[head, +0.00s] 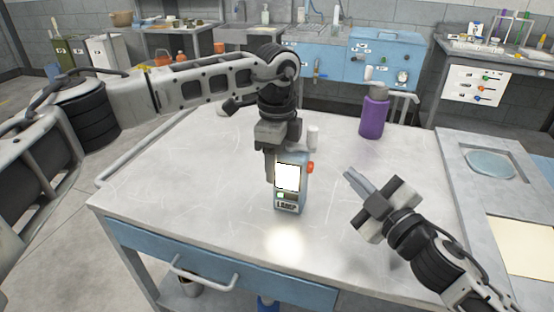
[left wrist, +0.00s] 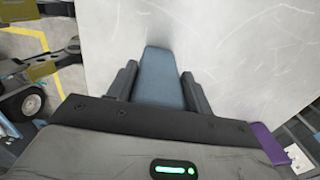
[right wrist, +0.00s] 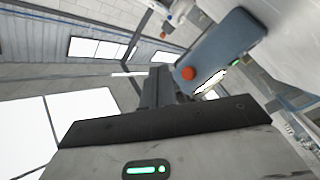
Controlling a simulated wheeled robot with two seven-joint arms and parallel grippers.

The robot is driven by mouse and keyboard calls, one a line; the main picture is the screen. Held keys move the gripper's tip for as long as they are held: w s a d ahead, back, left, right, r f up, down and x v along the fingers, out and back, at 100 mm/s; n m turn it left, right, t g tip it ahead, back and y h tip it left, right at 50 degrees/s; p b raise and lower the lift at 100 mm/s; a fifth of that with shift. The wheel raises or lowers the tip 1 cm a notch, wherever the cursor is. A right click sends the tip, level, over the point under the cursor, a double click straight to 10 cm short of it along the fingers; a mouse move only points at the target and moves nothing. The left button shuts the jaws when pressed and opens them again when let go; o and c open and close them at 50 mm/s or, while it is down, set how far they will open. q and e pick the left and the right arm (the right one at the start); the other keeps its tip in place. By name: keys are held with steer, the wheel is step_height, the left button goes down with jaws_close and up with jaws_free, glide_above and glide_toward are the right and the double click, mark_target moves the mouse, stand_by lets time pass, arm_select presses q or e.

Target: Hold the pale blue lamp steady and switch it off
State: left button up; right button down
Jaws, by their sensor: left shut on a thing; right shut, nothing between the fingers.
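The pale blue lamp (head: 303,190) stands upright on the table, with its front panel (head: 288,177) glowing white and a light patch on the tabletop before it. A red-orange button (head: 310,167) sticks out of its right side. My left gripper (head: 278,152) is shut on the lamp from above; the left wrist view shows the lamp's top (left wrist: 161,75) between both fingers. My right gripper (head: 346,173) is shut and empty, to the right of the lamp and apart from it. The right wrist view shows the button (right wrist: 188,73) on the lamp's side (right wrist: 220,45), just beyond the fingertips.
A purple bottle (head: 373,115) stands at the table's back right. A small white cylinder (head: 313,137) stands behind the lamp. The tabletop (head: 180,180) is otherwise largely clear. A grey bench (head: 460,165) with a round glass plate adjoins at right.

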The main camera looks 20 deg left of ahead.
steer(key=shift+a, duration=2.3)
steer(key=shift+a, duration=0.65)
stand_by(0.5)
steer(key=shift+d, duration=0.7)
steer(key=d, duration=0.6)
stand_by(0.3)
